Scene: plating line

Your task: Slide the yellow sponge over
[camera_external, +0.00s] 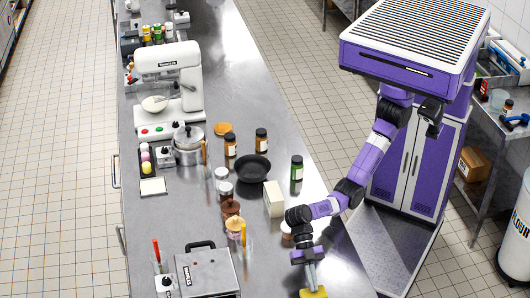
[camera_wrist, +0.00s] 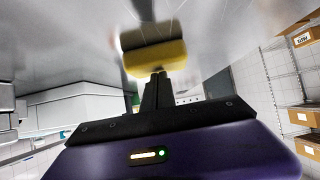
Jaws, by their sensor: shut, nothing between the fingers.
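The yellow sponge (camera_external: 314,292) lies on the steel counter (camera_external: 262,258) near the bottom edge of the outside view. In the wrist view the sponge (camera_wrist: 155,58) is a yellow block with a darker side, just beyond my fingertips. My gripper (camera_external: 310,284) is low over the counter right at the sponge. In the wrist view its fingers (camera_wrist: 158,74) are together, with nothing between them. The fingertips are at the sponge's near edge; I cannot tell whether they touch it.
A grey press-like appliance (camera_external: 207,272) stands left of my gripper. A white block (camera_external: 273,199), a black bowl (camera_external: 253,168) and a green-labelled jar (camera_external: 297,168) stand farther up the counter. The counter's right edge is close to my arm. Bare steel lies between appliance and sponge.

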